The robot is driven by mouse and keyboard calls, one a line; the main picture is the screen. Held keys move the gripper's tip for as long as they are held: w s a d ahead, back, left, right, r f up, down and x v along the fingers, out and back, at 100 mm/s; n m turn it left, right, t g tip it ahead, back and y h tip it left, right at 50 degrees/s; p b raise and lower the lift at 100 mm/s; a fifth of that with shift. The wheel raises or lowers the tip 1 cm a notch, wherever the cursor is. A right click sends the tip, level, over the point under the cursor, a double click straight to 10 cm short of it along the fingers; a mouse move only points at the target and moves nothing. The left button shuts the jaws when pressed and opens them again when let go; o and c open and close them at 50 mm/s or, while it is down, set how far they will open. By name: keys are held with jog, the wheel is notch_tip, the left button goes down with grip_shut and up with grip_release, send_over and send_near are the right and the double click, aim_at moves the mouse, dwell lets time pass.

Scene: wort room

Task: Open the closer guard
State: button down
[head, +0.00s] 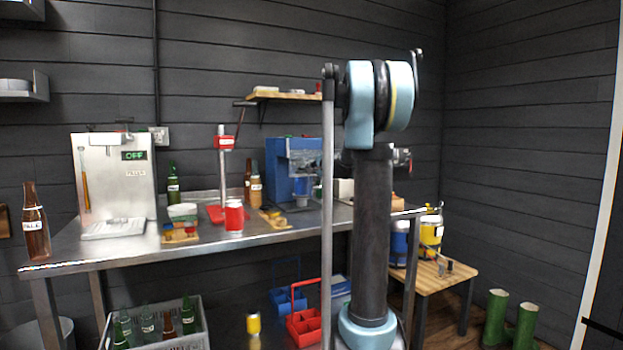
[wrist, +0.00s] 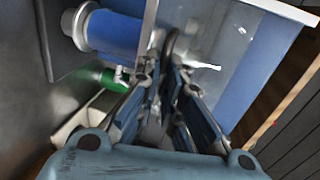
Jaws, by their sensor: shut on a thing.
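The blue closer machine (head: 284,172) stands on the steel bench, behind and left of my arm. Its clear guard (head: 306,163) shows at the machine's front right, partly hidden by my arm. In the wrist view the closer's blue body (wrist: 118,35) fills the upper left, and a dark curved handle (wrist: 171,40) rises between my fingertips. My gripper (wrist: 165,75) is shut on this handle, which seems to belong to the guard. I cannot tell how far the guard is open. In the head view my gripper is mostly hidden behind my arm.
The steel bench (head: 110,256) also carries a red can (head: 234,216), a red press (head: 222,143), bottles and a silver OFF-marked machine (head: 112,180). A wooden side table (head: 452,279) with blue and yellow containers stands right. Below are a bottle crate (head: 165,342) and a red carrier (head: 304,328).

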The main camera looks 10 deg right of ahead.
aim_at(308, 151)
notch_tip(308, 151, up, 8)
jog(key=shift+r, duration=0.2)
jog(key=c, duration=1.8)
grip_release()
jog(key=shift+o, duration=0.2)
jog(key=shift+s, duration=0.1)
jog(key=v, duration=1.1)
jog(key=shift+s+d, duration=0.2)
jog(key=shift+s, duration=0.15)
jog(key=shift+r, duration=0.1)
